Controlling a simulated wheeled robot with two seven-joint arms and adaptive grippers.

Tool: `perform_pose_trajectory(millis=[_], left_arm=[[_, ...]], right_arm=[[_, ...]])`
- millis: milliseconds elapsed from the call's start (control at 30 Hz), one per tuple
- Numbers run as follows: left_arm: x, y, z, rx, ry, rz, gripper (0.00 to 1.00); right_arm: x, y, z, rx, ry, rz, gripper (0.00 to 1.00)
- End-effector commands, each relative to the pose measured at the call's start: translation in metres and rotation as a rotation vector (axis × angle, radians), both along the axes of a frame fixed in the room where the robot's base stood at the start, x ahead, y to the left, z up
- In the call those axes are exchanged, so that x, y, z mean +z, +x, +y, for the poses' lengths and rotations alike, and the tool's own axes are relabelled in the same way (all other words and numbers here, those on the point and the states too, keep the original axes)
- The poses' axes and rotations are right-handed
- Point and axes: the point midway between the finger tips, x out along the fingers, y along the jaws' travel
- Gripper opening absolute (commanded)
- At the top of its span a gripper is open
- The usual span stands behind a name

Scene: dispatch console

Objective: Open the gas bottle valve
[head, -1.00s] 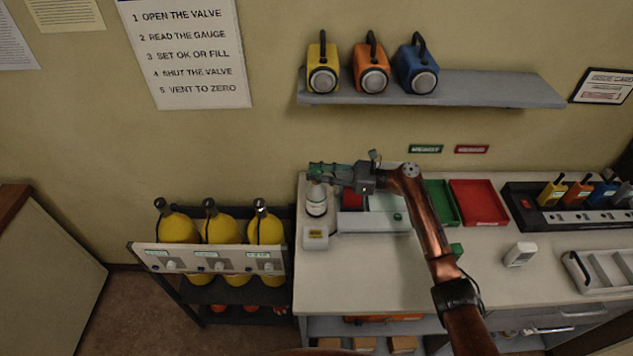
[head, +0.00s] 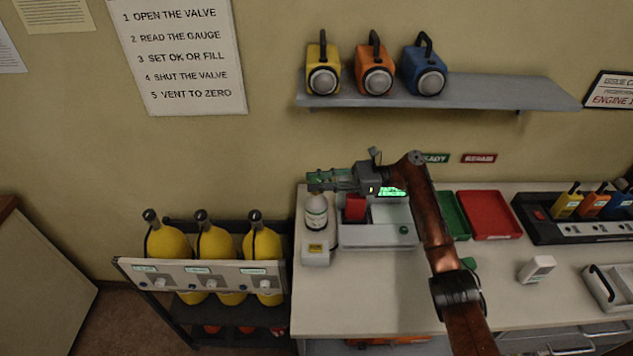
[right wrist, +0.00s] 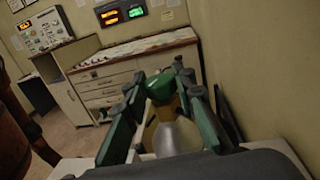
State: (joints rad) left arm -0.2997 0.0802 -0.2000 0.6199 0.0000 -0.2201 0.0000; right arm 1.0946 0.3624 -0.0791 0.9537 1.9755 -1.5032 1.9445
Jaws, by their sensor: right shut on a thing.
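The gas bottle (head: 317,212) is small and pale with a dark band, upright at the left end of the bench. My right gripper (head: 322,179) is at its top, reaching in from the right. In the right wrist view the green valve knob (right wrist: 160,86) sits between the two green-padded fingers (right wrist: 158,90), with the pale bottle shoulder (right wrist: 176,138) below it. The gripper is shut on the knob. In the head view the fingers mostly hide the knob. My left gripper is not in view.
A grey device (head: 375,235) with a lit green display (head: 391,191) stands right of the bottle. A small white box (head: 316,252) is in front. Yellow cylinders (head: 215,243) stand in a rack at left. A green tray (head: 455,214) and red tray (head: 488,214) lie farther right.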

Motion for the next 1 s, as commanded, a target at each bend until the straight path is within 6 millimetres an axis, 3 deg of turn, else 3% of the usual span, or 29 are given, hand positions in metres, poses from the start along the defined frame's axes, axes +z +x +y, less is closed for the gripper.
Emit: perform_pose_trajectory(millis=[67, 100, 300, 667, 767, 1000], left_arm=[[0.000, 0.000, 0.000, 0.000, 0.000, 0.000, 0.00], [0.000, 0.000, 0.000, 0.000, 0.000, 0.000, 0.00], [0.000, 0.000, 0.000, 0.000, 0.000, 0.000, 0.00], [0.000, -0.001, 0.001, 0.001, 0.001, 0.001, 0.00], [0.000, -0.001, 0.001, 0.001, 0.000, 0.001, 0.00], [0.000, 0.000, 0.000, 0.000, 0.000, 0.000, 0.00]], right_arm=[[-0.003, 0.000, 0.000, 0.001, -0.005, 0.002, 0.00], [-0.003, -0.001, 0.000, 0.001, -0.004, 0.003, 0.27], [-0.002, 0.000, 0.000, 0.000, -0.002, 0.002, 0.41], [-0.001, 0.001, -0.004, -0.001, -0.001, 0.001, 0.42], [-0.001, 0.003, -0.016, -0.004, -0.002, 0.001, 0.42], [-0.001, 0.007, -0.064, -0.003, -0.001, 0.002, 0.42]])
